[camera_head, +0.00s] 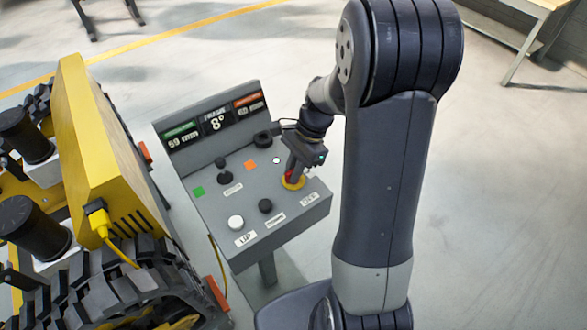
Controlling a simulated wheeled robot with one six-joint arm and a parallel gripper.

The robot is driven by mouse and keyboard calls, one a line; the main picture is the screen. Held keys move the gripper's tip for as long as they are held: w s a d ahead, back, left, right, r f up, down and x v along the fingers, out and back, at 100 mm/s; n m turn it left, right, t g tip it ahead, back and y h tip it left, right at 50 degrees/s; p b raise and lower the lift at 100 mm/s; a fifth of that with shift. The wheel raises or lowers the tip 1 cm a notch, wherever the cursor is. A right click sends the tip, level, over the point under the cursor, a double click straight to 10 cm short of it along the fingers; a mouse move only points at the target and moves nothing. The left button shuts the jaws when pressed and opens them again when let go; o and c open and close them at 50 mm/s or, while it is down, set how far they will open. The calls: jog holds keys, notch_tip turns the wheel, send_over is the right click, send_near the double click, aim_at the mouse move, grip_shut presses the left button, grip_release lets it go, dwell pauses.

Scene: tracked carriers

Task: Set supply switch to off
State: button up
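A grey control box (285,222) on a post stands in the middle, with a sloped panel of knobs and buttons. A red switch on a yellow round base (293,182) sits at the panel's right side, just above a white label (309,199) that seems to read OFF. I take this to be the supply switch. My gripper (290,174) points down at its red part, and the fingers partly hide it. I cannot tell whether the fingers touch or hold the switch, or which way it is turned.
The panel also has a white button (236,222), a black button (265,206), a black lever (224,176) and a display (214,122). A yellow tracked carrier (95,150) stands close on the left. A table (530,10) is at the upper right. The floor on the right is clear.

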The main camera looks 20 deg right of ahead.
grip_shut()
jog(key=shift+n, duration=0.4)
jog(key=n+g+p, duration=0.1)
jog(key=n, duration=0.2)
jog(key=shift+h, duration=0.4)
jog(key=n+g+h, duration=0.1)
jog(key=n, duration=0.3)
jog(key=shift+p, duration=0.4)
jog(key=n+h, duration=0.1)
jog(key=n, duration=0.1)
jog(key=n+g+h, duration=0.1)
jog(key=n, duration=0.2)
jog(key=n+h, duration=0.1)
jog(key=n, duration=0.3)
jog(key=shift+n+h, duration=0.4)
jog(key=shift+o, duration=2.4)
grip_release()
